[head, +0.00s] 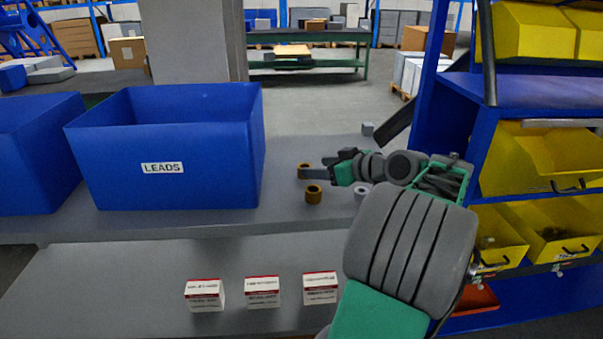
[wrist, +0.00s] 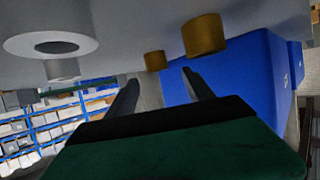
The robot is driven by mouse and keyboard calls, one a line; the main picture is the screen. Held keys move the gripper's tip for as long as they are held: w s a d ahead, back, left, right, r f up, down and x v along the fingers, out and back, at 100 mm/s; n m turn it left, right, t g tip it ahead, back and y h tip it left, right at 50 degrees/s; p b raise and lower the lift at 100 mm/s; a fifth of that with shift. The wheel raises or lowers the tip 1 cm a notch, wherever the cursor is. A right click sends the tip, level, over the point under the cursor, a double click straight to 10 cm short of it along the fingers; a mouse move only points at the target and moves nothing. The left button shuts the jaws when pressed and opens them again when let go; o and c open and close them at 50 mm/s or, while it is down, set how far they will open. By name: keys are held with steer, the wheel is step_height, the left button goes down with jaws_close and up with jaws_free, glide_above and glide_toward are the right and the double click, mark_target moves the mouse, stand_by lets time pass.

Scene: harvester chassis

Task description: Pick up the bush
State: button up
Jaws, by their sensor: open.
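Several bushes stand on the grey bench. A brass bush (head: 314,194) is near its front edge, and a second brass bush (head: 304,165) is just behind it, partly hidden by a finger. A grey bush (head: 361,191) is beside my arm. My gripper (head: 312,172) is open, low over the bench, with its fingertips at the second brass bush. In the wrist view, which looks upside down, a small brass bush (wrist: 154,60) lies ahead of the gap between my fingers (wrist: 160,79). A larger brass bush (wrist: 203,35) is to the right. I cannot tell which bush is meant.
A blue bin (head: 165,150) labelled LEADS stands left of the bushes. A blue rack (head: 440,110) with yellow bins stands at the right. Three small boxes (head: 262,291) sit on the lower shelf. A small grey part (head: 367,128) lies farther back. A grey ring (wrist: 50,45) shows in the wrist view.

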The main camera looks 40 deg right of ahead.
steer(key=x, duration=0.2)
steer(key=p+x, duration=0.1)
steer(key=x, duration=0.2)
steer(key=shift+d+f, duration=0.15)
steer(key=shift+d, duration=0.1)
steer(key=shift+s, duration=0.1)
steer(key=shift+c, duration=0.5)
jaws_close()
